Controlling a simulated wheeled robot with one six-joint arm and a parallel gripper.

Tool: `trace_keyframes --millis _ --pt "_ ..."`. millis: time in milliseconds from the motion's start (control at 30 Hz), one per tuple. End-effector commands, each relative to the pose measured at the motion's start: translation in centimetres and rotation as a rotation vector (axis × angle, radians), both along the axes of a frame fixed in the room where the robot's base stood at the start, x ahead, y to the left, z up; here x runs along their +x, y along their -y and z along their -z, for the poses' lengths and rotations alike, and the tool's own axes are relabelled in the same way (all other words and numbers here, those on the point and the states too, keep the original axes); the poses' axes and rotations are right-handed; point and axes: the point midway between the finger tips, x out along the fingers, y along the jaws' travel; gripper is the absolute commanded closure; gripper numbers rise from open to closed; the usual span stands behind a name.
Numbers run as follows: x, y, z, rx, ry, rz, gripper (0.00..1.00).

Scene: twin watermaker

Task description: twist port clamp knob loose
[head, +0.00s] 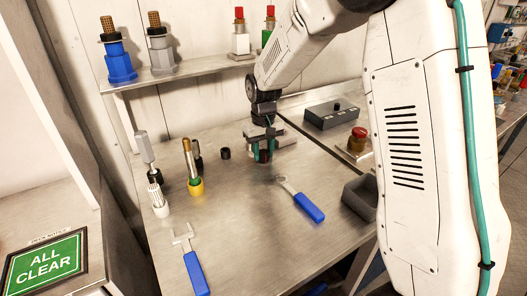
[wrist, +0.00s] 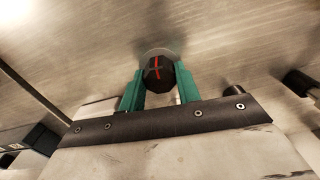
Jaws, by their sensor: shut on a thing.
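In the wrist view a dark faceted knob (wrist: 160,72) with a red line and a small cross mark on its top sits between the green fingers of my gripper (wrist: 160,88). The fingers are shut on its two sides. A pale round rim shows behind the knob. In the head view my gripper (head: 264,155) points down at the middle of the metal bench, and its fingers and wrist largely hide the knob. I cannot tell from these views which port the knob belongs to.
A blue-handled ring wrench (head: 308,207) lies right of my gripper, an open-ended wrench (head: 194,268) at the front left. A small black cylinder (head: 225,153) stands close left. A yellow-based post (head: 194,178), a grey control box (head: 334,114), a red button (head: 358,134) and a grey bin (head: 361,197) stand around.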

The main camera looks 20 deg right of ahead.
Motion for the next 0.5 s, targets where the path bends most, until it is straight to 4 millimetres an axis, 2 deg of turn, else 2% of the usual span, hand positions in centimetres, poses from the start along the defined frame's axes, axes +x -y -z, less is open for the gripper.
trace_keyframes --millis 500 --pt "0.08 -0.01 -0.10 0.000 0.003 -0.104 0.90"
